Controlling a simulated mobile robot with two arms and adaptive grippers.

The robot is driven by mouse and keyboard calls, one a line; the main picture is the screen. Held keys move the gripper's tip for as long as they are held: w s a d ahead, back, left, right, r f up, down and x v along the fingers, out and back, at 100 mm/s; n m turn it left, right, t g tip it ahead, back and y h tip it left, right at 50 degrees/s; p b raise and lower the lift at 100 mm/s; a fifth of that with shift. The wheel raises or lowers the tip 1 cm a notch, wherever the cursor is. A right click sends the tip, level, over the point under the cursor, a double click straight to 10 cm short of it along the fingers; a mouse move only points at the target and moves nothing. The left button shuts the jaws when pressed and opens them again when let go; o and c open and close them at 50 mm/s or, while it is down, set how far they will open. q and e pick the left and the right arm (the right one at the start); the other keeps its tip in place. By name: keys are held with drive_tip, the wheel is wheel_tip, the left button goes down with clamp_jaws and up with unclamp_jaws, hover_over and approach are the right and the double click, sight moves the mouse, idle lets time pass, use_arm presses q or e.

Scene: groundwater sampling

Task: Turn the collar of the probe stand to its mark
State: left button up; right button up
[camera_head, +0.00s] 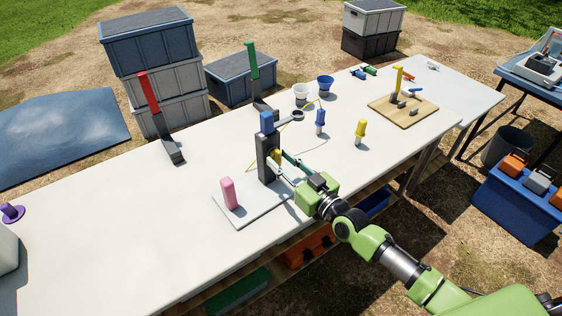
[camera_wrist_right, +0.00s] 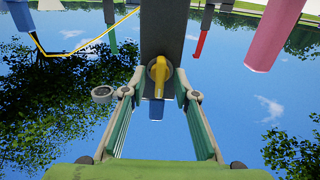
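The probe stand is a dark upright post (camera_head: 264,158) with a blue top (camera_head: 266,121), on a pale base plate (camera_head: 246,214). A small yellow part (camera_head: 277,155), perhaps the collar, sits on the post's side; in the right wrist view it is a yellow knob with a bar (camera_wrist_right: 158,78). My right gripper (camera_head: 284,168) is at the post. In the wrist view its fingers (camera_wrist_right: 159,94) are apart, one on each side of the yellow part; contact cannot be told. I cannot make out a mark. My left gripper is not in view.
A pink cylinder (camera_head: 229,193) stands on the same plate, left of the post. A grey ring (camera_head: 297,115) juts out behind it. Blue (camera_head: 320,119) and yellow (camera_head: 360,131) bottles stand to the right. Red-handled (camera_head: 150,98) and green-handled (camera_head: 252,65) upright levers stand along the far edge.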

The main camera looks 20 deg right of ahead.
clamp_jaws()
drive_tip(key=m, duration=0.2)
drive_tip(key=shift+f+m+b, duration=0.1)
drive_tip(key=shift+m+b, duration=0.2)
drive_tip(key=shift+m, duration=0.1)
drive_tip(key=m, duration=0.5)
drive_tip(key=shift+b, duration=0.4)
drive_tip(key=m, duration=0.5)
drive_tip(key=shift+m+b, duration=0.35)
drive_tip(key=shift+m, duration=0.05)
drive_tip(key=m, duration=0.4)
drive_tip(key=shift+o, duration=0.7)
unclamp_jaws()
